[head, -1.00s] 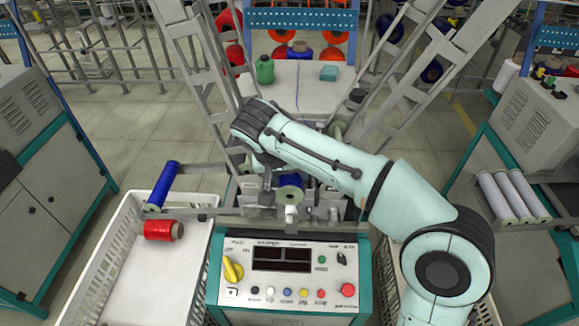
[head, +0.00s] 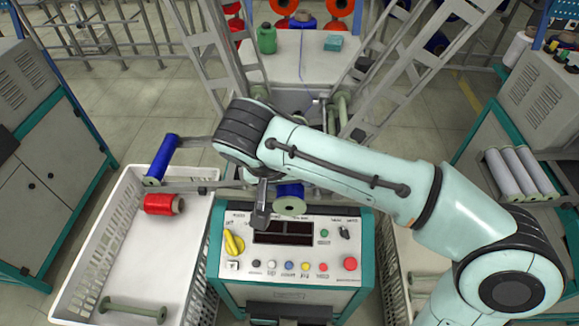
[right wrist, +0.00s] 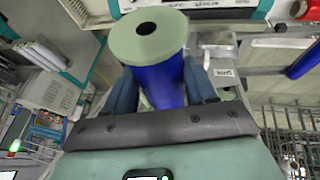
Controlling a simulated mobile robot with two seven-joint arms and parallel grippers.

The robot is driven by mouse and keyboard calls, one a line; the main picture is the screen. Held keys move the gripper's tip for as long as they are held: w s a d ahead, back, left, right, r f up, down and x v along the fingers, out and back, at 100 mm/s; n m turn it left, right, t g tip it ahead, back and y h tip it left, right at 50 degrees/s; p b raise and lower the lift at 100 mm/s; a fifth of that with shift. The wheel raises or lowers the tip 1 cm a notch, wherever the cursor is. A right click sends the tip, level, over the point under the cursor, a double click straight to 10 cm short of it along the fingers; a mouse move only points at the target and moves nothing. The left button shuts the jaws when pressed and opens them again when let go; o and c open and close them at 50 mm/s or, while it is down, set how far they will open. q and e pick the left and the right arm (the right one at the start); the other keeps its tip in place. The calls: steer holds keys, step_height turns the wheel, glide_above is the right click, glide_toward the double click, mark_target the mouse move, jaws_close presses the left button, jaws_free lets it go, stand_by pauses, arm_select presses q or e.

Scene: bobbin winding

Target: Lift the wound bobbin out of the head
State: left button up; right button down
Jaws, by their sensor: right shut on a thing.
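The wound bobbin, blue with pale green flanges (head: 290,190), is over the rear edge of the machine's control panel (head: 318,226) in the head view. My right gripper (head: 276,196) is shut on it. In the right wrist view the blue bobbin (right wrist: 160,82) sits between the two dark blue fingers (right wrist: 160,92), its green flange facing the camera. The winding head behind it is mostly hidden by my right arm, so I cannot see whether the bobbin is fully clear. My left gripper is not in view.
A white crate (head: 76,262) at left holds a red spool (head: 163,204) and an empty green bobbin (head: 132,310). A blue roller (head: 161,160) juts over its rear. Metal frames rise behind the machine. Another crate at right is partly behind my arm.

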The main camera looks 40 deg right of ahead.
steer(key=s+a, duration=0.5)
steer(key=s, duration=0.1)
steer(key=shift+b, duration=0.3)
stand_by(0.6)
